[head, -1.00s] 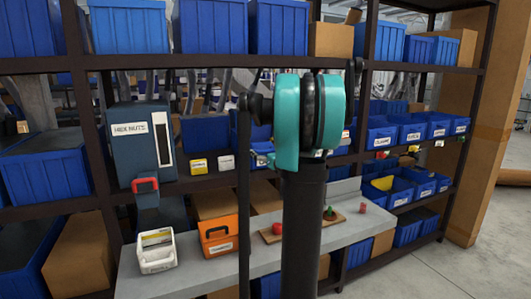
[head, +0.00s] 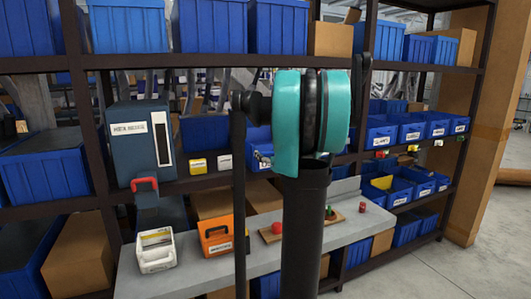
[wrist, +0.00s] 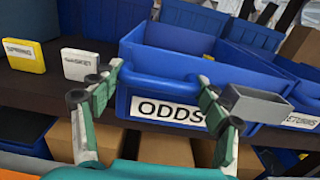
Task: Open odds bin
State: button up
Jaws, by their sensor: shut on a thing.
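The odds bin (wrist: 200,68) is a blue open-topped bin with a white "ODDS" label on its front, in the middle of the wrist view. My gripper (wrist: 160,80) has a finger at each side of the bin's front and is shut on its blue front handle, above the label. The inside of the bin shows only in part, with blue walls visible. In the head view my gripper (head: 262,158) is mostly hidden behind my teal arm link, and the bin's label cannot be read there.
A yellow block (wrist: 25,56) and a white "GASKET" block (wrist: 80,64) sit on the shelf to the left. A grey piece (wrist: 255,104) is beside my right finger. The "RETURNS" bin (wrist: 300,121) is on the right. A grey bench (head: 190,275) stands below with an orange box (head: 216,236).

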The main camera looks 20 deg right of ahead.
jog(key=s, duration=1.7)
jog(key=shift+s+d, duration=0.3)
jog(key=shift+s, duration=0.05)
jog(key=o, duration=1.7)
jog(key=shift+s, duration=0.1)
jog(key=s, duration=1.1)
jog(key=shift+s+d, duration=0.2)
jog(key=shift+s, duration=0.2)
